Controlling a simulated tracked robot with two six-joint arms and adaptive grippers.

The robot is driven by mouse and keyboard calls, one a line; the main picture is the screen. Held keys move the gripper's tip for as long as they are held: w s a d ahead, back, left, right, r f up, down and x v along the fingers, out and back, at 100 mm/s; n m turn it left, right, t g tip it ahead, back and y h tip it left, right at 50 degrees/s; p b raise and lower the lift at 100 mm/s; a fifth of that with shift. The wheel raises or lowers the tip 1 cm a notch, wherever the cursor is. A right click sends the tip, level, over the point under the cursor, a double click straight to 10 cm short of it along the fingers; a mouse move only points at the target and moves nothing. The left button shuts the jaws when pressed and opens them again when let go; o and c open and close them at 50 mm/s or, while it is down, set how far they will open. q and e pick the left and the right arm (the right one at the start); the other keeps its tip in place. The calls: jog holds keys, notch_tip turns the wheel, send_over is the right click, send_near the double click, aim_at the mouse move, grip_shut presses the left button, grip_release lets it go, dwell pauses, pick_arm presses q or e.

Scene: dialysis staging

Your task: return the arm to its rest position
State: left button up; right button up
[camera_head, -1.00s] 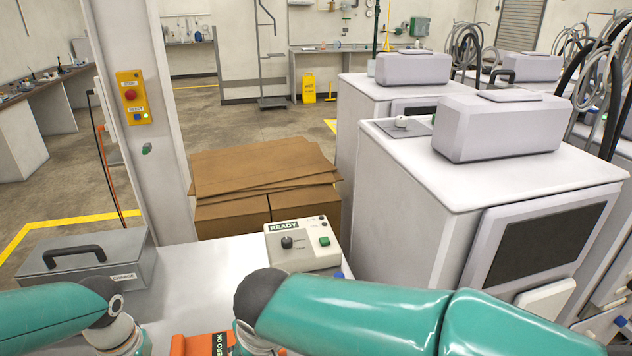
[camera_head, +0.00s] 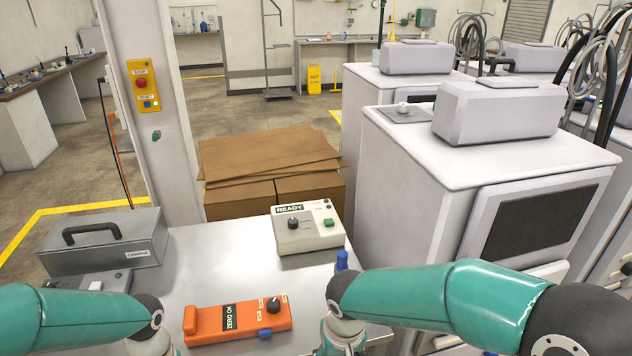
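My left arm (camera_head: 75,318) comes in from the lower left, over the front left of the metal table. My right arm (camera_head: 430,298) reaches in from the lower right, its wrist joint bent down at the table's front right. Both grippers are out of sight below the picture's lower edge, so whether they are open or shut does not show.
On the table (camera_head: 225,262) are an orange box marked ZERO OK (camera_head: 238,318), a beige READY box (camera_head: 307,227) and a grey handled case (camera_head: 105,243). White machines (camera_head: 415,210) stand close on the right. Cardboard boxes (camera_head: 268,165) stand behind the table.

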pick_arm(q)
jog(key=s+d+f+h, duration=0.4)
jog(key=s+d+f, duration=0.8)
jog(key=d+f, duration=0.4)
jog(key=w+t, duration=0.1)
jog(key=w+a+f+t, duration=0.1)
jog(key=w+t, duration=0.1)
jog(key=w, duration=0.1)
jog(key=shift+w+a+f+y, duration=0.1)
jog(key=shift+a+f+y, duration=0.2)
jog(key=shift+a, duration=0.05)
pick_arm(e)
jog(key=s+d+f+m+y, duration=0.1)
jog(key=s+d+f, duration=0.3)
jog(key=s+f, duration=0.4)
jog(key=s+d+f+m+y, duration=0.2)
jog(key=s+f, duration=0.6)
jog(key=f, duration=0.6)
jog(key=shift+d+m+g+y, duration=0.3)
jog(key=shift+d+m, duration=0.5)
jog(key=shift+d, duration=0.2)
